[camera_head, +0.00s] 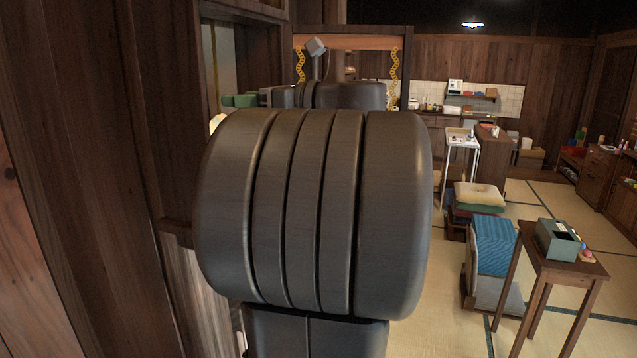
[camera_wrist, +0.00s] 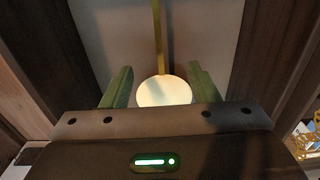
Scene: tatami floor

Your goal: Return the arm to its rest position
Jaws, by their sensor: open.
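My gripper (camera_wrist: 160,72) shows in the wrist view with its two green fingers spread apart. Between and beyond the fingers is a pale round thing (camera_wrist: 163,91), with a yellowish upright strip (camera_wrist: 158,40) above it. I cannot tell how far it is from the fingers, but nothing is seen gripped. In the head view, the green fingers (camera_head: 238,100) reach left toward an opening in the wooden wall. A pale round thing (camera_head: 216,122) shows partly just below them. My arm is raised and bent, and its large dark link hides the middle of the head view.
A dark wooden wall (camera_head: 80,150) stands close on the left. At right, a small wooden table (camera_head: 575,262) holds a grey-green box (camera_head: 557,240). Stacked cushions (camera_head: 480,196) and a blue cushion (camera_head: 493,245) sit nearby. Open tatami (camera_head: 530,200) lies between the furniture.

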